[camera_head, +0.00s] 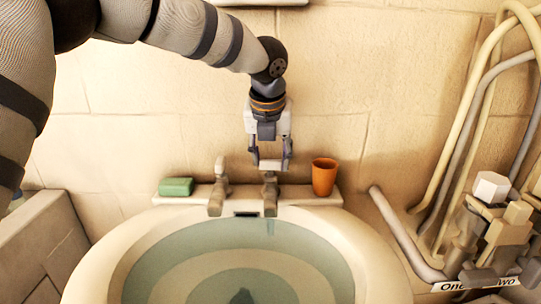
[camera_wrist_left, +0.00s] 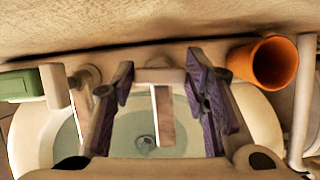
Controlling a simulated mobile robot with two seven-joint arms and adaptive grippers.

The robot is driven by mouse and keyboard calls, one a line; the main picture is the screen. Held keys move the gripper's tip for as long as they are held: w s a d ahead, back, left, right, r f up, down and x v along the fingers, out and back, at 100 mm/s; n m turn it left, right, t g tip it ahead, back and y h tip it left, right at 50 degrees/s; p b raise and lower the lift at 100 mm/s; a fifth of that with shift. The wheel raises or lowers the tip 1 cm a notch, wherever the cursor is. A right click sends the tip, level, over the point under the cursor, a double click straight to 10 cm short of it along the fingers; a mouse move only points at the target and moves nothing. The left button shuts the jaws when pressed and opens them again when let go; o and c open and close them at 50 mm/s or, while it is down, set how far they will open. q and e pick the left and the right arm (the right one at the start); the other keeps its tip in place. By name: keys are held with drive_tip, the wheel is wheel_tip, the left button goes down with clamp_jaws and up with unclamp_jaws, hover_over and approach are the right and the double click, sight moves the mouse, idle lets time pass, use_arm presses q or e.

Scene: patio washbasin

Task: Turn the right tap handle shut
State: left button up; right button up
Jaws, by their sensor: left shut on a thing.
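The washbasin (camera_head: 90,275) holds pale green water and has two stone-coloured taps on its back ledge. The right tap (camera_head: 270,195) has its spout over the bowl, with a faint bluish streak below it. My left gripper (camera_head: 270,158) comes down from above and is shut on the right tap handle (camera_wrist_left: 160,75). In the left wrist view, the handle's crossbar lies between the purple-padded fingers (camera_wrist_left: 162,90) and the spout (camera_wrist_left: 163,115) points to the bowl. The left tap (camera_head: 216,198) stands free to the left. My right gripper is not in view.
A green soap bar (camera_head: 176,187) lies at the ledge's left end. An orange cup (camera_head: 324,177) stands close to the right of the right tap. Pipes (camera_head: 470,110) and a blocky fitting (camera_head: 490,230) are at the right. The wall is close behind the taps.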

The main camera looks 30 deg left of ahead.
use_arm(q)
drive_tip(key=m+h, duration=0.1)
drive_tip(key=m, duration=0.2)
drive_tip(key=shift+a, duration=0.1)
drive_tip(key=m+h, duration=0.1)
drive_tip(key=m, duration=0.3)
drive_tip(key=shift+f+h, duration=0.15)
drive_tip(key=shift+h, duration=0.25)
drive_tip(key=m+h+b, duration=0.1)
drive_tip(key=m, duration=0.2)
drive_tip(key=shift+a+f, duration=0.1)
drive_tip(key=shift+m+g+h+b, duration=0.4)
drive_tip(key=shift+m+g+h, duration=0.15)
drive_tip(key=shift+m, duration=1.25)
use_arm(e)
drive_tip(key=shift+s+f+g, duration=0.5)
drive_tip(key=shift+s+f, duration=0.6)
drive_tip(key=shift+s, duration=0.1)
use_arm(q)
drive_tip(key=shift+m, duration=0.3)
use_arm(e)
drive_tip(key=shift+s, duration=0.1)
use_arm(q)
drive_tip(key=o, duration=1.1)
drive_tip(key=shift+o, duration=0.2)
drive_tip(key=shift+r, duration=0.25)
drive_tip(key=shift+w+r, duration=0.1)
drive_tip(key=shift+r, duration=0.05)
